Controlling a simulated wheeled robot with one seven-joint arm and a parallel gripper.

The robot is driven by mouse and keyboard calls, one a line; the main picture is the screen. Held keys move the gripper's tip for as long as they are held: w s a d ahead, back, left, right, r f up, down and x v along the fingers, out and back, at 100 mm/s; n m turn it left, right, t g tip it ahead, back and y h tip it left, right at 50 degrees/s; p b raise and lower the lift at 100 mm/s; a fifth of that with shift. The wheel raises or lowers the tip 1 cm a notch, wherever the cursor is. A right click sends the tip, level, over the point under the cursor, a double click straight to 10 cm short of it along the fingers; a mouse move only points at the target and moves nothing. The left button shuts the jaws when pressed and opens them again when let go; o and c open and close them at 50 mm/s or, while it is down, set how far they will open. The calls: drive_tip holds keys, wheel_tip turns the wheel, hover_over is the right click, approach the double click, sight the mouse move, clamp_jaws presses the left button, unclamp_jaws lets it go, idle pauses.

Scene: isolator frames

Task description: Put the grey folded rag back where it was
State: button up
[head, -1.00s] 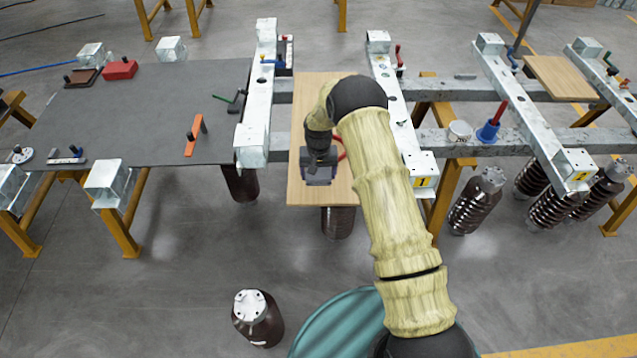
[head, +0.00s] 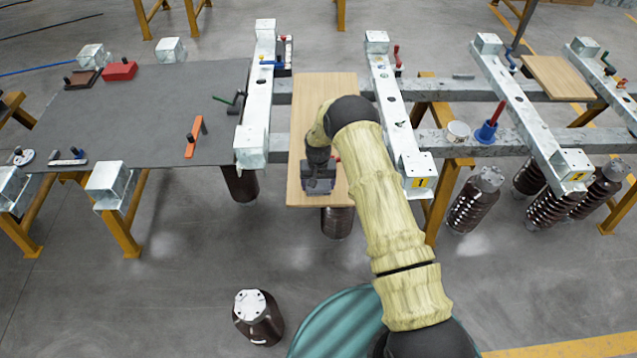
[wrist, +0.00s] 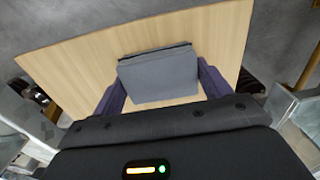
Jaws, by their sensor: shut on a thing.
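The grey folded rag (wrist: 158,76) sits between the two dark fingers of my gripper (wrist: 161,88) in the wrist view, with the pale wooden board (wrist: 80,70) behind it. My gripper is shut on the rag. In the head view my gripper (head: 318,186) is over the near half of the wooden board (head: 325,92), and the rag is hard to tell apart from the dark fingers. I cannot tell whether the rag touches the board or hangs just above it.
A dark grey table top (head: 150,110) with a red box (head: 119,71) and an orange-red tool (head: 194,137) lies to the left. Metal beams flank the board. A white cup (head: 458,132) and a blue funnel-like piece (head: 487,131) stand to the right. The board's far half is clear.

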drive_tip(key=o, duration=1)
drive_tip(key=shift+a, duration=0.1)
drive_tip(key=shift+c, duration=0.2)
drive_tip(key=shift+r, duration=0.1)
wheel_tip(320, 180, up, 12)
drive_tip(key=b, duration=0.2)
drive_tip(key=shift+s, duration=0.15)
